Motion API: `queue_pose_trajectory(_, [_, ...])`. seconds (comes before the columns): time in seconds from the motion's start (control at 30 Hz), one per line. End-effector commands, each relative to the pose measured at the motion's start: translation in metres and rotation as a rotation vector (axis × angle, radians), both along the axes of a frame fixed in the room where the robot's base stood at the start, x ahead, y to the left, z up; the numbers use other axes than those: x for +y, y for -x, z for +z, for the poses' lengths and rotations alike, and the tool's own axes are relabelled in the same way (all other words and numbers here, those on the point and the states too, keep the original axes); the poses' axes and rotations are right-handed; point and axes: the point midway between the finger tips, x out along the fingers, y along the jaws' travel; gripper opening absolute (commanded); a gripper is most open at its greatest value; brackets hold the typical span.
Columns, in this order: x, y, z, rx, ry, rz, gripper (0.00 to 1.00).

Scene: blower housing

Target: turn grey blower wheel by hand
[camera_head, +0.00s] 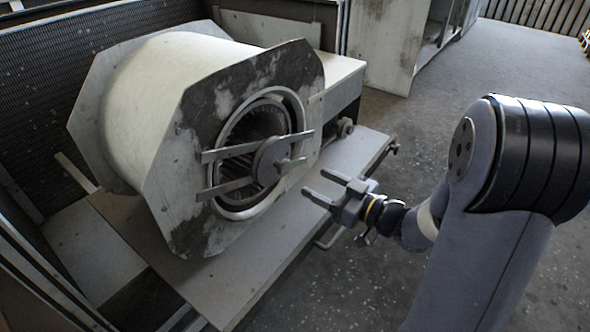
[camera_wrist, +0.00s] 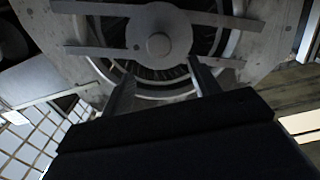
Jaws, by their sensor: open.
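The blower wheel (camera_head: 262,129) shows as dark vanes inside the round inlet ring of the blower housing (camera_head: 190,85). A grey hub disc (camera_head: 272,160) with a short shaft end sits in front of it, held by two flat crossbars (camera_head: 225,188). In the wrist view the hub disc (camera_wrist: 158,40) is at the upper middle, with wheel vanes (camera_wrist: 150,72) showing around it. My gripper (camera_head: 312,185) is open and empty, to the right of the inlet. Its two fingers point at the inlet, apart from the hub and bars. Much of the wheel is hidden by the disc and bars.
The housing stands on a flat grey base plate (camera_head: 345,160). A small pulley (camera_head: 345,127) is on a shaft to the right of the housing. A dark mesh panel (camera_head: 40,90) is behind at left. A pale cabinet (camera_head: 385,40) stands at the back; open floor (camera_head: 450,75) lies to the right.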

Motion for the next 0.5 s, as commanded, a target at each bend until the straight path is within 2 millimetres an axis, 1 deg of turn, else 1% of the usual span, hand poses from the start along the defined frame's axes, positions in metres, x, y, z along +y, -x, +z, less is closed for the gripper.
queue_pose_trajectory(0.03, [0.008, -0.005, -0.002, -0.004, 0.000, 0.006, 0.58])
queue_pose_trajectory(0.3, [0.044, -0.033, -0.002, -0.003, 0.000, 0.004, 0.58])
queue_pose_trajectory(0.5, [0.061, -0.047, -0.001, -0.002, 0.000, 0.002, 0.58])
